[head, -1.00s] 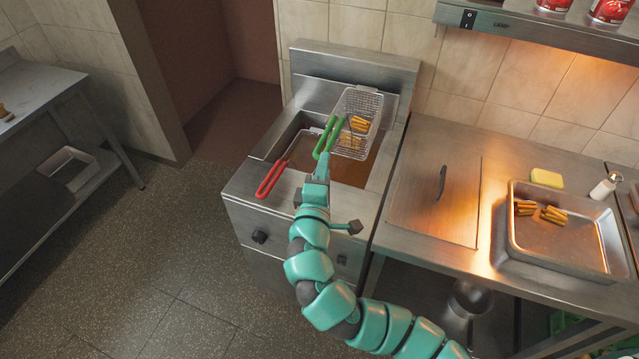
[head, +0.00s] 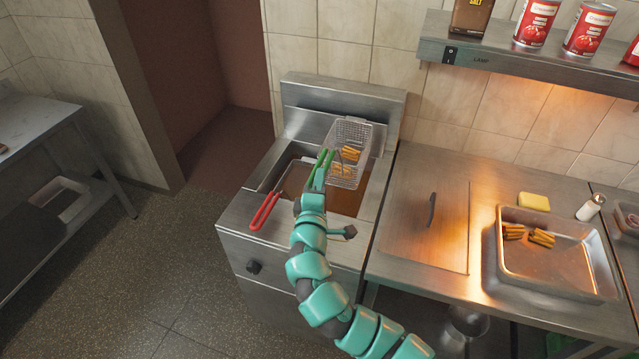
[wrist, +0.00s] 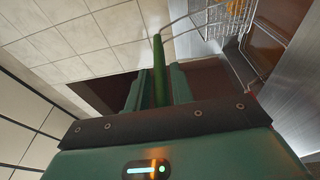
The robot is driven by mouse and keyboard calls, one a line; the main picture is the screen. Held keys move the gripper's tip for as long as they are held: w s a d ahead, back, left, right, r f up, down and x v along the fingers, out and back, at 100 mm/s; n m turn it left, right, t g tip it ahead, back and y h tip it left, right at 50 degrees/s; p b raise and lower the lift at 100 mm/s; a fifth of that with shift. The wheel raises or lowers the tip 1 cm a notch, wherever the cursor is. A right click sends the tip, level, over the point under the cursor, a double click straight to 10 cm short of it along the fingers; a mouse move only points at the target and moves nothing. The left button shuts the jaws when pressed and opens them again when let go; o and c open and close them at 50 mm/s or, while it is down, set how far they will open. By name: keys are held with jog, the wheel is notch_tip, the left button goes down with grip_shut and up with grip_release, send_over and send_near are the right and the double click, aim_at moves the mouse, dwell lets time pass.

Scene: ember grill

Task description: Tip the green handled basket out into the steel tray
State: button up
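The green handled basket (head: 352,133) is wire mesh and holds several golden fries (head: 349,153). It is over the right part of the fryer. My gripper (head: 318,178) is at its green handle (head: 323,163). In the wrist view the green handle (wrist: 158,70) lies between my two fingers (wrist: 158,90), which look closed on it. The basket (wrist: 232,22) shows at the upper right there, partly cut off. The steel tray (head: 572,287) lies on the counter at the right, with several fries (head: 540,238) at its back left.
A red handle (head: 265,211) of another basket rests over the fryer's (head: 240,215) left side. A lidded counter section (head: 420,250) lies between fryer and tray. A yellow block (head: 534,201) and a shaker (head: 591,207) stand behind the tray. A shelf (head: 520,60) with cans overhangs the counter.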

jog(key=c, duration=0.4)
grip_shut()
jog(key=shift+r+p, duration=1.3)
jog(key=shift+r, duration=1.15)
jog(key=shift+s, duration=0.1)
jog(key=shift+s+a+b, duration=0.25)
jog(key=shift+s, duration=0.5)
jog(key=shift+s+a+b, duration=0.3)
jog(key=shift+s, duration=0.45)
jog(key=shift+s+a+b, duration=0.25)
jog(key=shift+s, duration=0.5)
